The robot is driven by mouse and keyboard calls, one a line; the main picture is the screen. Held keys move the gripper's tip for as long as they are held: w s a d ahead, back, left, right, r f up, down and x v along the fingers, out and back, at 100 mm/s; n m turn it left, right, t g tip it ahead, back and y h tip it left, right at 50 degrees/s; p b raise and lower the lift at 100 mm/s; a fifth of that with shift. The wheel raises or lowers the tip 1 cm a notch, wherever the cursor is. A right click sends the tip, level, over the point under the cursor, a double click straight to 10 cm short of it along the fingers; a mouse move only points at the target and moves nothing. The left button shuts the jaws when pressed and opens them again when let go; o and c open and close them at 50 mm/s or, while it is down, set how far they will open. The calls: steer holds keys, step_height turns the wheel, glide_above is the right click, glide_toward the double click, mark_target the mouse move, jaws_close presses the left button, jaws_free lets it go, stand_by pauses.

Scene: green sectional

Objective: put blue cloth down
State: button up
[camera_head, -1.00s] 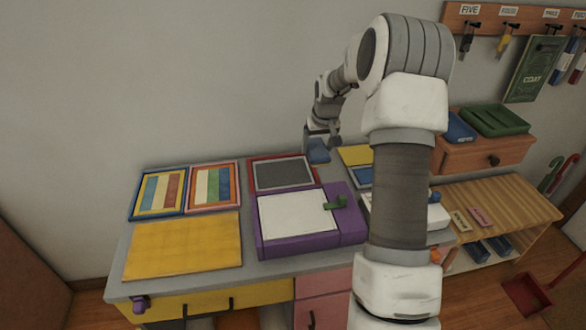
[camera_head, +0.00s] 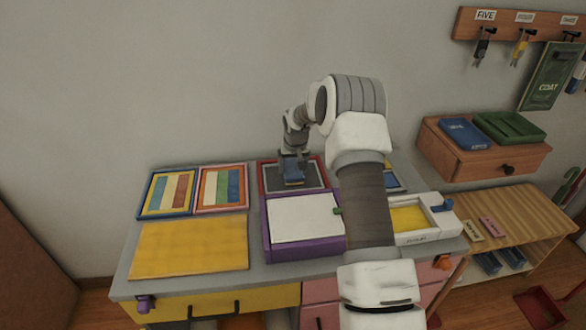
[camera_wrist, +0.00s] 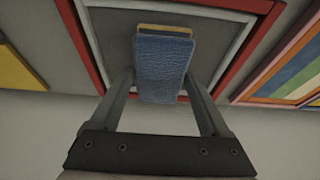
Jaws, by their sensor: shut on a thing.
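My gripper (camera_head: 291,172) is shut on the blue cloth (camera_head: 293,180), a small folded-looking block with a yellow strip at its far end. In the wrist view the blue cloth (camera_wrist: 161,68) sits between the two fingers (camera_wrist: 162,98). The cloth is over the red-framed tray (camera_head: 264,182) with a dark grey inside, at the back of the table. The red-framed tray also shows behind the cloth in the wrist view (camera_wrist: 77,45). I cannot tell whether the cloth touches the tray's surface.
Two striped framed boards (camera_head: 167,193) lie left of the tray. A yellow mat (camera_head: 190,247) lies in front of them. A purple box with a white top (camera_head: 303,218) is in front of the tray. A white box with a yellow inside (camera_head: 440,224) stands to the right.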

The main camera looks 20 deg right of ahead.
steer(key=shift+f, duration=0.2)
steer(key=shift+f, duration=0.25)
steer(key=o, duration=1.2)
steer(key=shift+c, duration=0.2)
steer(key=shift+r, duration=0.1)
